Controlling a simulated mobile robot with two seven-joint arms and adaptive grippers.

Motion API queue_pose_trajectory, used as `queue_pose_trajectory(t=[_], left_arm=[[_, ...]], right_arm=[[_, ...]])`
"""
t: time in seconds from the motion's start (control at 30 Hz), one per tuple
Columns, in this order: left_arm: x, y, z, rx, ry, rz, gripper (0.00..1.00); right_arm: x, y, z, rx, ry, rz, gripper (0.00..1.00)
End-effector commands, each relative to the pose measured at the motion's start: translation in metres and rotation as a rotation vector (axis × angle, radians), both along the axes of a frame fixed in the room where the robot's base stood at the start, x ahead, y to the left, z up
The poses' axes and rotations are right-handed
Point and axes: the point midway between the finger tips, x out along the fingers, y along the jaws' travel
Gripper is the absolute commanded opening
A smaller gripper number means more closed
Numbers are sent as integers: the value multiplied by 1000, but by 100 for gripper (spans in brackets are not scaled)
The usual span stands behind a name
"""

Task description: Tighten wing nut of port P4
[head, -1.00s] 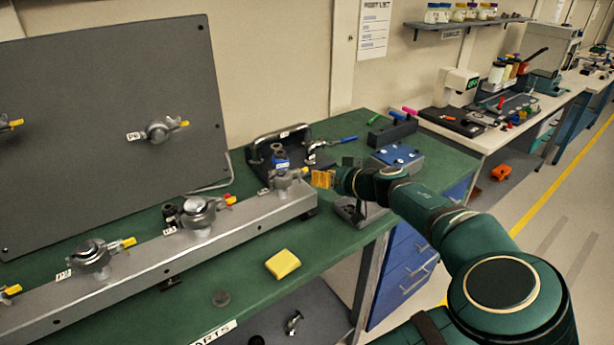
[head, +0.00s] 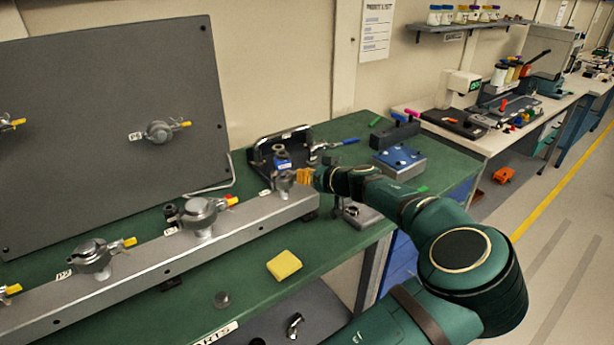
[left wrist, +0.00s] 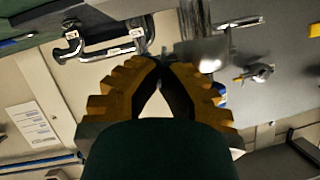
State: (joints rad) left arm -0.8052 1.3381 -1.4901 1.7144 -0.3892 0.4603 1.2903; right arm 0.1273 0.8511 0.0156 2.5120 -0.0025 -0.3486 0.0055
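A grey metal rail (head: 150,262) runs along the green bench and carries several clamped ports. The port at its right end (head: 284,181), which I take for P4, has a small label (head: 265,193) too small to read. My left gripper (head: 301,177) is at this port's right side, where its wing nut sits; the wing nut is hidden by the fingers. In the left wrist view the orange-padded fingers (left wrist: 162,66) come together at their tips, beside the blurred grey port (left wrist: 203,50). They look closed on the wing nut. My right gripper is not in view.
Behind the end port are a black tray (head: 262,152) and a blue-handled tool (head: 338,144). A blue-topped box (head: 400,161) stands to the right. A yellow block (head: 284,264) lies in front of the rail.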

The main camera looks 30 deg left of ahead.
Motion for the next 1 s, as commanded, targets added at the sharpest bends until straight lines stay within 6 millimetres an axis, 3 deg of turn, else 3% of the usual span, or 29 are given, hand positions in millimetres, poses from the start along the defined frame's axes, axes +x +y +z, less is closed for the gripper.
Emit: queue_pose_trajectory(t=[0.53, 1.0], left_arm=[[1, 0, 0, 24, 56, 1, 0], [4, -1, -2, 168, 402, 0, 0]], right_arm=[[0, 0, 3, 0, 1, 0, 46], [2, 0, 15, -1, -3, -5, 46]])
